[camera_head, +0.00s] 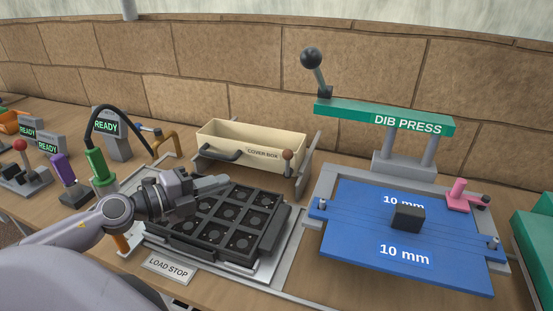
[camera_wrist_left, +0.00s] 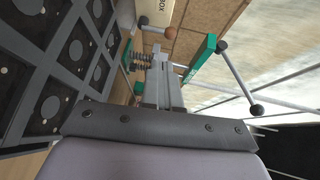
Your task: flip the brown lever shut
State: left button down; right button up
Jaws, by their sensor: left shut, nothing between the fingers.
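A lever with a brown ball knob (camera_head: 288,155) stands at the right front corner of the cream cover box (camera_head: 235,139). My left gripper (camera_head: 226,182) is shut and empty above the black tray. Its tips point right, to the left of and below the brown knob in the head view, apart from it. In the left wrist view, my closed fingers (camera_wrist_left: 163,65) reach up the middle of the picture. My right gripper is out of view.
The black tray (camera_head: 180,247) with round sockets lies under my left gripper. A dark handle (camera_head: 222,154) is on the box front. The green DIB PRESS (camera_head: 385,117) and blue plate (camera_head: 350,250) with a black block (camera_head: 408,217) are to the right. A green post (camera_head: 97,165) stands at left.

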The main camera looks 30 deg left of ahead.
aim_at(287, 164)
pick_arm(q)
jog(key=shift+s, duration=0.1)
jog(key=shift+x, duration=1.15)
jog(key=shift+p+x, duration=0.65)
jog(key=shift+x, duration=0.8)
jog(key=shift+p+x, duration=0.95)
jog(key=shift+x, duration=1.05)
jog(key=w, duration=0.1)
jog(key=w+p, duration=0.1)
jog(key=w+d, duration=0.1)
jog(key=shift+d+r+p, duration=0.1)
jog(key=shift+r+p, duration=0.2)
jog(key=shift+x, duration=0.8)
jog(key=shift+r, duration=0.1)
